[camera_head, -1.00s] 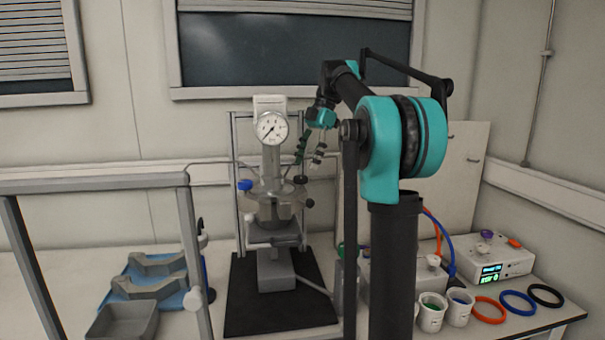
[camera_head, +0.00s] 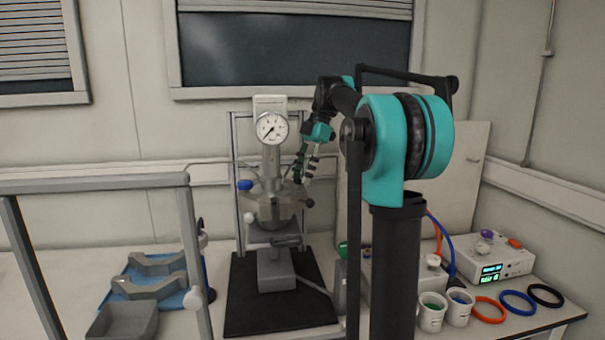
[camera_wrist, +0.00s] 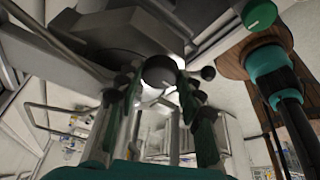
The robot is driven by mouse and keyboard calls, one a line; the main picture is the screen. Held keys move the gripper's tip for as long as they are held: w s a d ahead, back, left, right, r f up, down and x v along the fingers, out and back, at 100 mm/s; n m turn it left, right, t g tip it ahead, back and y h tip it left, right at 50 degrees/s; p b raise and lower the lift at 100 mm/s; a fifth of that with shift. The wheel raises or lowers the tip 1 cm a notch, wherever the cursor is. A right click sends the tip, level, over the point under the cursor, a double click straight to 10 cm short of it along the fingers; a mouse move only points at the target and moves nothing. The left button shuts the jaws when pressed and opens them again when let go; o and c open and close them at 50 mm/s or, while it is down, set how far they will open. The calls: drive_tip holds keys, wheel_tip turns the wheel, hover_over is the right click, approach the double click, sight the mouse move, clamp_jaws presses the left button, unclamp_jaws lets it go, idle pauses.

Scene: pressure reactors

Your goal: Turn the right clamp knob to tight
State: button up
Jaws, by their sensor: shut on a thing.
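The pressure reactor (camera_head: 270,165) stands on a black mat, with a round dial gauge (camera_head: 271,128) near its top. My gripper (camera_head: 302,180) reaches down from the upper right to the right side of the reactor's head. In the wrist view, a dark round knob (camera_wrist: 158,72) sits between the fingertips of my gripper (camera_wrist: 157,82), below a dark angular part of the reactor. The fingers are shut on this knob. In the head view the fingers largely hide it. I cannot read how tight it is. A small black ball knob (camera_head: 310,203) sits just below the gripper.
A blue knob (camera_head: 245,185) is on the reactor's left. A blue tray (camera_head: 172,300) with grey curved parts and a grey bin (camera_head: 122,322) lie at left. White cups, coloured rings (camera_head: 518,302) and a control box (camera_head: 495,262) stand at right. A grey rail frame (camera_head: 90,184) crosses the left foreground.

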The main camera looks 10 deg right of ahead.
drive_tip(key=shift+c, duration=1.1)
drive_tip(key=shift+m, duration=0.3)
drive_tip(key=m+t, duration=0.1)
drive_tip(key=m, duration=0.1)
drive_tip(key=shift+s+m, duration=0.15)
drive_tip(key=shift+m, duration=0.25)
drive_tip(key=m+t, duration=0.1)
drive_tip(key=m, duration=0.2)
drive_tip(key=m+t, duration=0.1)
drive_tip(key=m, duration=0.2)
drive_tip(key=shift+s+t, duration=0.15)
drive_tip(key=shift+t, duration=0.25)
drive_tip(key=m+t, duration=0.1)
drive_tip(key=m, duration=0.1)
drive_tip(key=m+h, duration=0.1)
drive_tip(key=m, duration=0.2)
drive_tip(key=shift+s+a+m+t, duration=0.1)
drive_tip(key=shift+s+m+t, duration=0.05)
drive_tip(key=shift+m+t, duration=0.2)
drive_tip(key=shift+a+m+t+h, duration=0.1)
drive_tip(key=shift+m+t+h, duration=0.25)
drive_tip(key=shift+m, duration=0.75)
drive_tip(key=shift+m+t+h, duration=0.1)
drive_tip(key=shift+m+h, duration=0.45)
drive_tip(key=shift+m, duration=0.5)
